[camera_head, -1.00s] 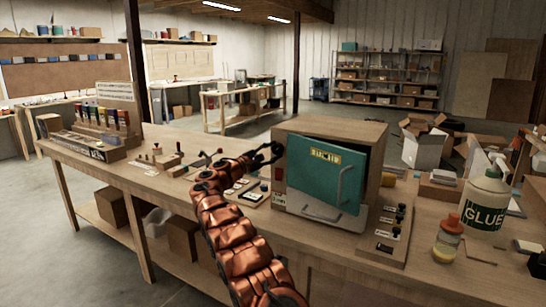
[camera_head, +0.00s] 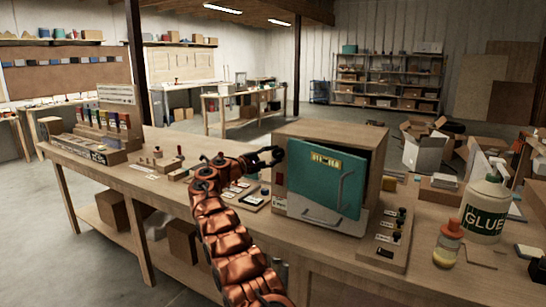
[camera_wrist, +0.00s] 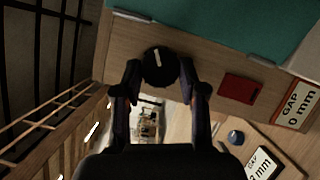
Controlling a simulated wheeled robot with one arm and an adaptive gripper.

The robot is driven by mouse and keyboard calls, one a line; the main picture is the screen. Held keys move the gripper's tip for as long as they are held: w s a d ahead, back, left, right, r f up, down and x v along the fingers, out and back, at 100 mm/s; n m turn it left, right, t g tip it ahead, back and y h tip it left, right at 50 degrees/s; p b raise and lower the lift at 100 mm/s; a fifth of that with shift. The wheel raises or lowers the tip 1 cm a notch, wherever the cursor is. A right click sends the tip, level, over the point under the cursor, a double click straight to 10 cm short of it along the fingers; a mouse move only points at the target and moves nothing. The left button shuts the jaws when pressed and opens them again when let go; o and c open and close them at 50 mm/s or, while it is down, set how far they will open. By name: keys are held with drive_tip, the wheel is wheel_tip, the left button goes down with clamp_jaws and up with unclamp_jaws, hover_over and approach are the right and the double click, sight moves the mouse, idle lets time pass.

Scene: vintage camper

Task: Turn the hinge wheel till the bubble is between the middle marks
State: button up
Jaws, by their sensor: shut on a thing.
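The small wooden cabinet (camera_head: 378,150) stands on the workbench with its teal door (camera_head: 318,188) across the front. A yellow strip, seemingly the level (camera_head: 326,161), is on the upper part of the door; its bubble and marks are too small to read. In the wrist view a round black wheel (camera_wrist: 160,68) with a white pointer line sits on the cabinet's wooden side, by the teal door's edge. My gripper (camera_wrist: 161,76) is shut on this wheel, one finger on each side. In the head view my gripper (camera_head: 270,156) is at the cabinet's left side.
A red block (camera_wrist: 239,88) and a "GAP 0 mm" label (camera_wrist: 295,104) are right of the wheel in the wrist view. A board with several knobs (camera_head: 388,240) stands right of the door. A glue bottle (camera_head: 485,208) and a smaller orange-capped bottle (camera_head: 447,245) stand farther right.

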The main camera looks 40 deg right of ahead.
drive_tip(key=o, duration=0.9)
drive_tip(key=shift+c, duration=0.2)
drive_tip(key=shift+a, duration=0.1)
drive_tip(key=w+a+f, duration=0.1)
drive_tip(key=a, duration=1)
drive_tip(key=shift+w+a, duration=0.15)
drive_tip(key=shift+a, duration=0.25)
drive_tip(key=shift+r, duration=0.1)
